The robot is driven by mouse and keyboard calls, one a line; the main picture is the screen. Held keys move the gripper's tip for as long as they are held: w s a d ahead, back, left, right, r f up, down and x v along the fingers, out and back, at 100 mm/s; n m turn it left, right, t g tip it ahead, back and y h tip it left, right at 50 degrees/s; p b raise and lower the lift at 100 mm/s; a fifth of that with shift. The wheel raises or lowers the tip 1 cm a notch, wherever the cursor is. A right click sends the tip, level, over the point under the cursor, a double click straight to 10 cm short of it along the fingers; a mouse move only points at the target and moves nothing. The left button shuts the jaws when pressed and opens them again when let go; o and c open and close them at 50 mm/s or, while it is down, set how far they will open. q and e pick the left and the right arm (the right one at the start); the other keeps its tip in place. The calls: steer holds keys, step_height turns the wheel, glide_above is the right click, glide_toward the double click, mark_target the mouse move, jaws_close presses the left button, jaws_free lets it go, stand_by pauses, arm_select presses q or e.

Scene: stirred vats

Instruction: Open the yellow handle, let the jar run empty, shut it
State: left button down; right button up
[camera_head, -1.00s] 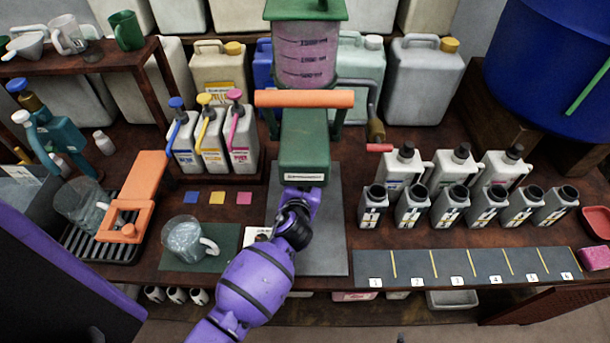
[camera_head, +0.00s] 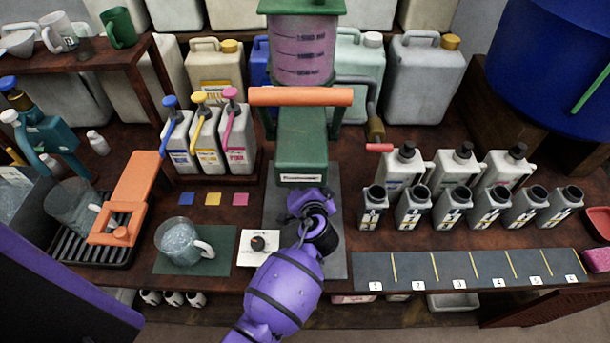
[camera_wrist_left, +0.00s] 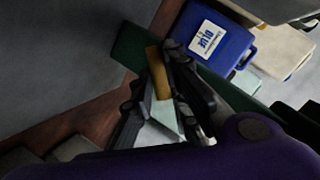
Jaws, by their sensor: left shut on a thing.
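The jar (camera_head: 302,52) stands upright above the green machine body (camera_head: 302,146), pink with dark graduation marks. Its pink colour fills most of the visible height. My left gripper (camera_head: 310,200) is low in front of the green body; the fingertips are hidden by my own wrist in the head view. In the left wrist view my left gripper (camera_wrist_left: 168,82) is shut on the yellow handle (camera_wrist_left: 155,72), which shows as a flat yellow piece between the dark fingers. The head view does not show the handle. My right gripper is not in view.
An orange bar (camera_head: 300,96) crosses the machine front. A glass mug (camera_head: 184,241) stands on a green mat, beside a white card with a black knob (camera_head: 258,243). Several dark-mouthed grey bottles (camera_head: 412,210) stand right of the machine. The numbered strip (camera_head: 465,270) is clear.

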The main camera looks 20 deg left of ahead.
arm_select(q)
steer(key=shift+d+f+m, duration=0.15)
steer(key=shift+f+m, duration=0.1)
steer(key=shift+m, duration=0.15)
steer(key=shift+f+m+y+b, duration=0.1)
steer(key=shift+m+y+b, duration=0.7)
steer(key=shift+m, duration=0.1)
steer(key=shift+d+m+y+b, duration=0.1)
steer(key=shift+m+y+b, duration=0.45)
steer(key=shift+m, duration=0.35)
steer(key=shift+m+y, duration=0.25)
steer(key=shift+m, duration=0.15)
steer(key=shift+m+b, duration=0.35)
steer(key=shift+m, duration=0.05)
steer(key=shift+y, duration=0.3)
